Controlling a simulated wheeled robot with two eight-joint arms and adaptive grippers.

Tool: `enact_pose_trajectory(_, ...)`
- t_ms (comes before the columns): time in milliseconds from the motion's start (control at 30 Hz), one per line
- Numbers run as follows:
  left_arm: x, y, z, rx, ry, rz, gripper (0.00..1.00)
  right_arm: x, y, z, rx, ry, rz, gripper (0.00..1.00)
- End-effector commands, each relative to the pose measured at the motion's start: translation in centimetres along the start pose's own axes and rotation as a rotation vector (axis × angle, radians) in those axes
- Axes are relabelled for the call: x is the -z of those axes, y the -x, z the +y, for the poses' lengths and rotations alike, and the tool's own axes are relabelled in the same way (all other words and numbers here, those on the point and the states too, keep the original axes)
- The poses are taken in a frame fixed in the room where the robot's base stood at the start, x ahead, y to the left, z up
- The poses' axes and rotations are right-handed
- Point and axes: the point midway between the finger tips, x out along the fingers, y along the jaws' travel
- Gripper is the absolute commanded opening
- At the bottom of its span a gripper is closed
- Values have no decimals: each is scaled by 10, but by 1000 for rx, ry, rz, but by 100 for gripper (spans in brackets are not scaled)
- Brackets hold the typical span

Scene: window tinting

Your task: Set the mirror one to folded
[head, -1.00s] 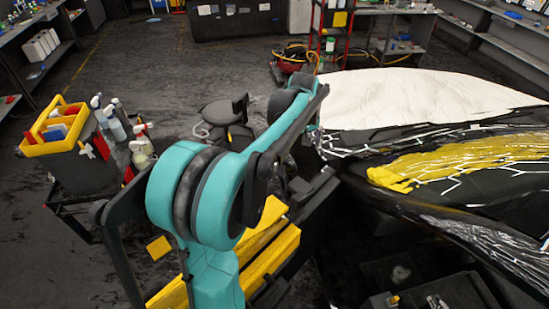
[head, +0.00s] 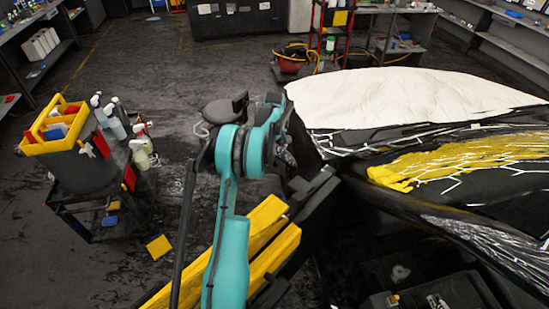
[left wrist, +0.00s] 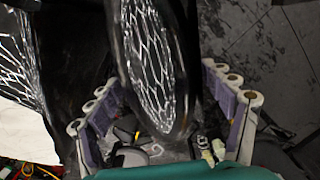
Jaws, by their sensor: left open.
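The side mirror (left wrist: 150,60) is a dark oval housing with a glass face carrying a white net-like reflection. It fills the upper middle of the left wrist view, lengthwise up and down, and sticks out from the dark car body. My left gripper (left wrist: 162,88) is open, with one finger pad on each side of the mirror's lower part. I cannot tell whether either pad touches it. In the head view my left arm reaches toward the car's near side, and its links hide the gripper. I cannot pick out the mirror clearly there. My right gripper is out of view.
The car (head: 450,180) stands at right, with a white cover (head: 400,97) at its front and yellow reflections on the glass. A cart (head: 85,195) with spray bottles and a yellow caddy (head: 52,128) stands at left. A stool (head: 222,110) is beyond my arm. Floor behind is open.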

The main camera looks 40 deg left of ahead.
Motion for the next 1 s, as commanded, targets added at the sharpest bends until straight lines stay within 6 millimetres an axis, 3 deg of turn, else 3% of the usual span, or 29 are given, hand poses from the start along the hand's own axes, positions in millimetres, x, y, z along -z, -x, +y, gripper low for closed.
enact_pose_trajectory(167, 0, -16, 0, 0, -1, 0, 81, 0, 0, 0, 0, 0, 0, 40)
enact_pose_trajectory(433, 0, -18, 0, 0, -1, 0, 81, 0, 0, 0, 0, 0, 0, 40)
enact_pose_trajectory(467, 0, -18, 0, 0, -1, 0, 78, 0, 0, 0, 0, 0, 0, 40)
enact_pose_trajectory(733, 0, -18, 0, 0, -2, 0, 8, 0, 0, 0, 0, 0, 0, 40)
enact_pose_trajectory(1000, 0, -19, -4, -1, 28, 0, 8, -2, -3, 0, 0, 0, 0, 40)
